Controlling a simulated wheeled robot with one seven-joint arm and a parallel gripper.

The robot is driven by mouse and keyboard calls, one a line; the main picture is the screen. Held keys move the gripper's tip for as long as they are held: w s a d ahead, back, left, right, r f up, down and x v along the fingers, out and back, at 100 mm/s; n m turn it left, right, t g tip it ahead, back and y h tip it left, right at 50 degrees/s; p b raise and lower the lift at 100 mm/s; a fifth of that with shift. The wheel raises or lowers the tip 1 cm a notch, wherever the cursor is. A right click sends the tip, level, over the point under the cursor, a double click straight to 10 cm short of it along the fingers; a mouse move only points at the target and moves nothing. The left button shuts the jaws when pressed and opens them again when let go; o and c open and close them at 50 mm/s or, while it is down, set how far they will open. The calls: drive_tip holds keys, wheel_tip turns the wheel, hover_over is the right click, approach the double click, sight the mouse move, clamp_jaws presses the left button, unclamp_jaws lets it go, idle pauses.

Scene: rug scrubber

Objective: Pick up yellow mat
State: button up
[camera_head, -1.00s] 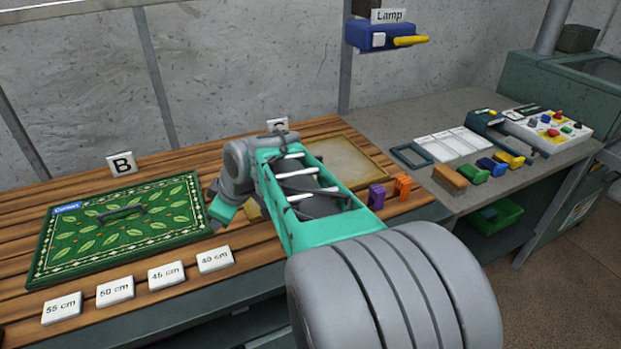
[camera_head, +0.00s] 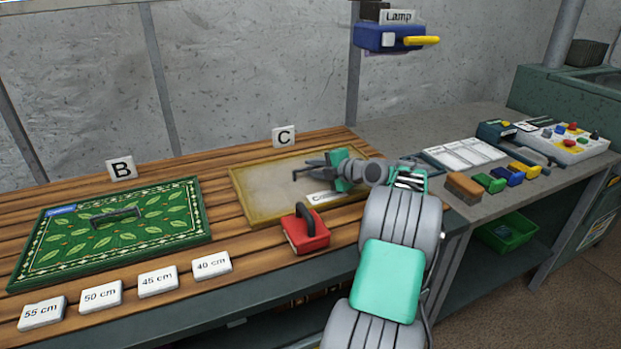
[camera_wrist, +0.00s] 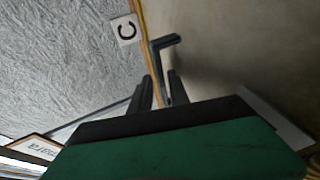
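The yellow mat (camera_head: 258,201) is a tan, yellow-edged flat panel on the wooden bench below sign C, with a white label at its front right. A dark angular handle (camera_wrist: 165,42) stands on it in the wrist view. My gripper (camera_head: 312,168) is over the mat, coming in from the right and pointing left. In the wrist view its two dark fingers (camera_wrist: 160,88) are apart, with the handle's shaft running down between them. I cannot tell whether they touch it. The mat's right part is partly hidden by my arm.
A red block with a black handle (camera_head: 306,231) stands just in front of the mat. A green leaf-patterned mat (camera_head: 120,228) lies to the left, with several white size tags (camera_head: 157,282) before it. A brush (camera_head: 463,187) and coloured items are on the grey table at right.

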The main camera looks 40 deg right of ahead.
drive_tip(key=shift+c, duration=0.5)
clamp_jaws()
drive_tip(key=shift+r, duration=0.1)
idle(0.8)
